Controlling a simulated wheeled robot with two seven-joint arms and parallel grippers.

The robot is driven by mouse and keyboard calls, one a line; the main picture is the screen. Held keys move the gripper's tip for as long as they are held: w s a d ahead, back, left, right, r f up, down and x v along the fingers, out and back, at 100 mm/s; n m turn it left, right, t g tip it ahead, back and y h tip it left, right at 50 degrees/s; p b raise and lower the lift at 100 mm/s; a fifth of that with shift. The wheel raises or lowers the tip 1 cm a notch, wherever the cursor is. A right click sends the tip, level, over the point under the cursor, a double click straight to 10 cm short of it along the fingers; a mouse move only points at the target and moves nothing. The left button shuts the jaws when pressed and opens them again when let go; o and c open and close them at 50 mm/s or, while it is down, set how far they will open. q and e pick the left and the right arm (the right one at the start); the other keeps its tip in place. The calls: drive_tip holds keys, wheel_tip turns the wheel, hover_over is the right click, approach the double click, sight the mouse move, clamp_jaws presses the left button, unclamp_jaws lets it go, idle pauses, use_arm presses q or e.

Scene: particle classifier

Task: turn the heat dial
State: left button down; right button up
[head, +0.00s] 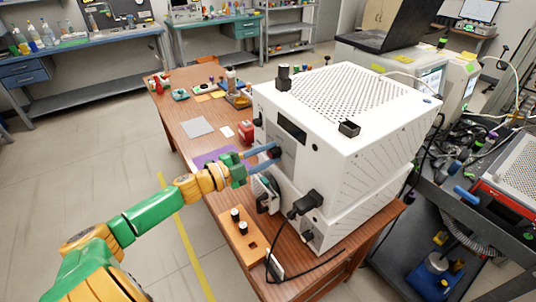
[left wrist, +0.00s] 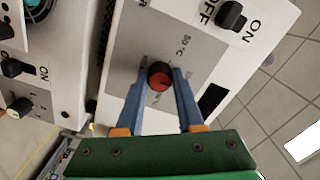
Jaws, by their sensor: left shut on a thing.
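The heat dial is a round black knob with a red face (left wrist: 160,78) on a grey panel (left wrist: 125,45) marked with °C figures, on the white machine. In the left wrist view my left gripper (left wrist: 160,80) has its two blue fingers on either side of the dial, closed on it. In the head view the left gripper (head: 273,153) reaches the front of the white machine (head: 340,110) from the left, and the fingers mostly hide the dial. My right gripper does not show in either view.
A black ON/OFF switch (left wrist: 232,15) sits beside the grey panel. A black plug with a cable (head: 306,203) sticks out low on the machine's front. An orange block with black knobs (head: 238,235) lies on the wooden table (head: 190,150). A grey cart (head: 440,220) stands at right.

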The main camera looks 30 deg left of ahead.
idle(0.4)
use_arm(q)
drive_tip(key=c, duration=0.5)
unclamp_jaws()
drive_tip(key=v, duration=0.7)
drive_tip(key=shift+s, duration=0.1)
